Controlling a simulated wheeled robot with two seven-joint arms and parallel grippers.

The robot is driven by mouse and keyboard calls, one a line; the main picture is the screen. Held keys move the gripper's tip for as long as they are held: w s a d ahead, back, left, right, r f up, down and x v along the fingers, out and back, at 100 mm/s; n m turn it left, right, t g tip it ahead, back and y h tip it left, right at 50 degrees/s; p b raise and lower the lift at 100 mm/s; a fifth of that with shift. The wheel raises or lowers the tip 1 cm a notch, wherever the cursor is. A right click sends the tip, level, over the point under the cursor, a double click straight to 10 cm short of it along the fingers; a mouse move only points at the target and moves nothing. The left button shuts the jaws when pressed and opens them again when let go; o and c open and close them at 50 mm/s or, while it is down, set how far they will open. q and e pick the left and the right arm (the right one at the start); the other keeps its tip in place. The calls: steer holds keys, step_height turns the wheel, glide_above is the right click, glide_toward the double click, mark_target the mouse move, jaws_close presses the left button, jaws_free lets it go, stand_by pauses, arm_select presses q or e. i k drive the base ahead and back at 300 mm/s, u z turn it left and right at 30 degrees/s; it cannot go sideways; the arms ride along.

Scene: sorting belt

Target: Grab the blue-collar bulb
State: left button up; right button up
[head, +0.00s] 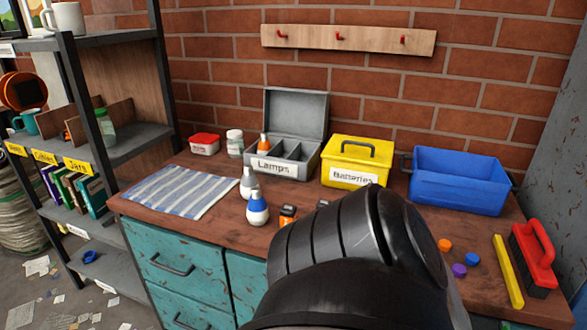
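The blue-collar bulb (258,216) stands at the front of the wooden workbench, left of the middle of the head view. It is white with a blue band. A similar bulb with a grey collar (249,183) stands just behind it. Another bulb with an orange collar (264,146) is in the open grey lamps box (292,168). A large black link of my arm covers the bench's front middle. Neither of my grippers can be made out, and nothing is seen touching the blue-collar bulb.
Small orange-and-black items (288,212) lie right of the bulb, partly hidden by my arm. A striped cloth (182,190) lies to the left. A yellow batteries box (356,162), blue bin (457,181) and red brush (534,257) occupy the right side.

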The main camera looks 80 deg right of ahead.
mark_target(258, 211)
steer(key=z, duration=1.6)
steer(key=i, duration=0.25)
